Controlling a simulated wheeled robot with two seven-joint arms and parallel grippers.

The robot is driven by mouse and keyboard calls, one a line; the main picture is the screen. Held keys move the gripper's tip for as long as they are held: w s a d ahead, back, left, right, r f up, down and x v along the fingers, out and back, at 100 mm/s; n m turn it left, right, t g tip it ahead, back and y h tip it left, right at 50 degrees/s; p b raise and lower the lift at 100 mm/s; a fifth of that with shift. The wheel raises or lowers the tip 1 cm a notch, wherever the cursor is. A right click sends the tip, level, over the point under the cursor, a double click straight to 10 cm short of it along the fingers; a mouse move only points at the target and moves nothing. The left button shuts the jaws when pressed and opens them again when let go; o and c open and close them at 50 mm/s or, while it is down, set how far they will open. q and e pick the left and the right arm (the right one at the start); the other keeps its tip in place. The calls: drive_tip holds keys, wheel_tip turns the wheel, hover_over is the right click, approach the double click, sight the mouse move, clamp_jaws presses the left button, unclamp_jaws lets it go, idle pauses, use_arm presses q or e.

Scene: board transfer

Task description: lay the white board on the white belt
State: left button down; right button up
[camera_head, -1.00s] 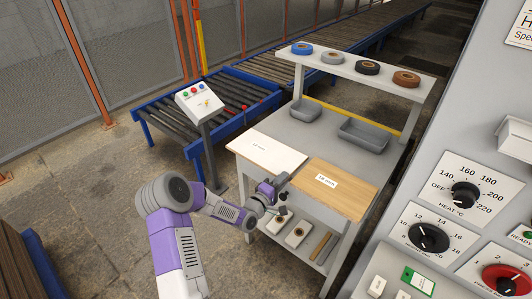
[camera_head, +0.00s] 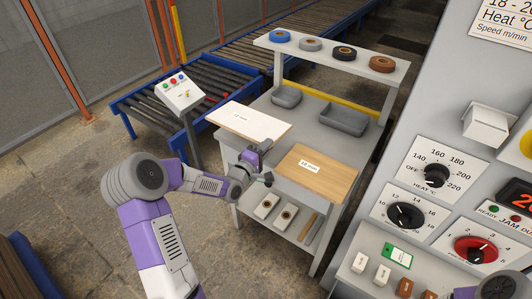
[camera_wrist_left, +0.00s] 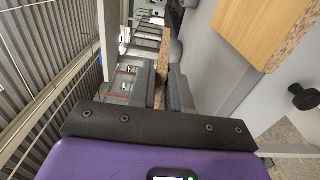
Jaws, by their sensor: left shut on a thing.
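The white board (camera_head: 240,117), with a small label on it, is held a little above the left part of the grey table, its near-right edge at my left gripper (camera_head: 262,160). That gripper is shut on the board's edge. I cannot make out a white belt in either view. Only a dark and purple bit of my other arm seems to show at the bottom right corner, without its fingers.
A wooden board (camera_head: 325,178) labelled 18 mm lies on the table's right part. Grey bins (camera_head: 343,122) and a shelf with tape rolls (camera_head: 330,62) stand behind. A blue roller conveyor (camera_head: 150,112) and button post (camera_head: 180,95) are left; a control panel (camera_head: 430,140) is right.

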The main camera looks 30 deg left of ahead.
use_arm(q)
wheel_tip(320, 180, up, 6)
drive_tip(key=p, duration=0.3)
drive_tip(key=shift+f+p, duration=0.15)
drive_tip(key=shift+p, duration=0.15)
